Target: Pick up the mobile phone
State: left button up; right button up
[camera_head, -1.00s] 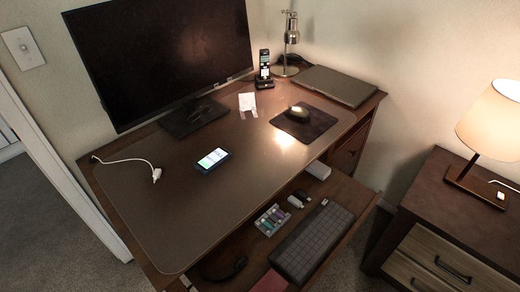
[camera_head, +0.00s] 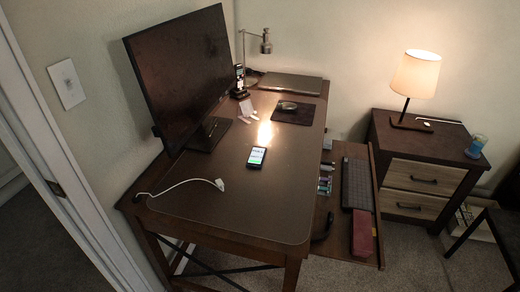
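The mobile phone (camera_head: 257,157) lies flat on the brown desk blotter (camera_head: 240,205), near the middle of the desk. Its screen is lit, with a green patch and a white patch. A white cable (camera_head: 190,184) with a plug at its end lies to the left of the phone, apart from it. Neither of my grippers shows in the head view.
A monitor (camera_head: 180,75) stands behind and left of the phone. A mouse (camera_head: 288,105) on a dark pad and a closed laptop (camera_head: 290,83) lie farther back. A pulled-out tray holds a keyboard (camera_head: 357,184). A nightstand with a lamp (camera_head: 415,75) stands right. The blotter's front is clear.

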aim_at(255, 161)
jog(key=l+u, duration=0.1)
jog(key=u, duration=0.25)
jog(key=i+l+u, duration=0.1)
jog(key=u, duration=0.25)
jog(key=i+l+u, duration=0.15)
jog(key=l+u, duration=0.2)
jog(key=l, duration=0.8)
jog(key=l+u, duration=0.4)
jog(key=l, duration=0.8)
